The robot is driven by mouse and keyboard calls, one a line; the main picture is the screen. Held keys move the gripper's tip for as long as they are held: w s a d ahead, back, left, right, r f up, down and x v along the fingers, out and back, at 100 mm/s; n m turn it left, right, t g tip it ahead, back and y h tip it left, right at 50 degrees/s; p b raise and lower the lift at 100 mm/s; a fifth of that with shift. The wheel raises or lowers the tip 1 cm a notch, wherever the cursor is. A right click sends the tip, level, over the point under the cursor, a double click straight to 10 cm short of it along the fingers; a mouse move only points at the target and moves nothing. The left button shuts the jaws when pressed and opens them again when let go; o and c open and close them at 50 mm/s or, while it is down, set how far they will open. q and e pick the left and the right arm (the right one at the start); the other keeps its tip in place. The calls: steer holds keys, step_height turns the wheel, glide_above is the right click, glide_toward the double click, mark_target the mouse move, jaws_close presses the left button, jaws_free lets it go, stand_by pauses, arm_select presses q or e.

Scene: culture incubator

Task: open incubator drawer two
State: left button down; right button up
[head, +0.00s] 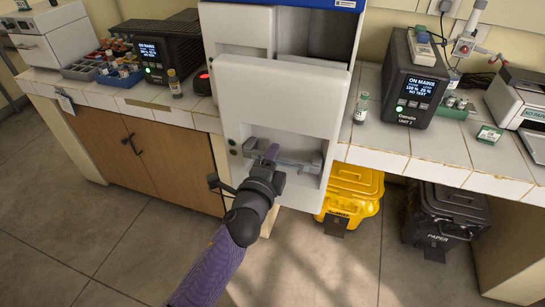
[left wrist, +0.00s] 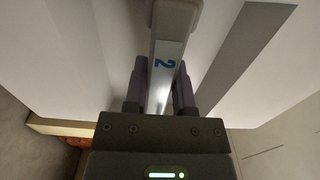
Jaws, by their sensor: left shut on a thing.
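The incubator (head: 235,28) is a tall white cabinet with a blue top strip, in the middle of the head view. Its lower white drawer front (head: 290,95) has a recess with a grey bar handle (head: 302,165). My left gripper (head: 271,158) reaches up from below into this recess and is shut on the handle. In the left wrist view the handle (left wrist: 180,22) carries a blue "2" and runs between the two purple fingers of the gripper (left wrist: 161,80). The fingers hide part of the handle. My right gripper is not in view.
Tiled counters flank the incubator, with a dark display unit (head: 414,80) on the right and another (head: 165,50) on the left. A yellow bin (head: 352,190) and a black bin (head: 443,212) stand below right. The floor in front is clear.

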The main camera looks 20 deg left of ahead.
arm_select(q)
steer(key=shift+c, duration=2.2)
jaws_free()
steer(key=s, duration=1)
steer(key=shift+a, duration=0.2)
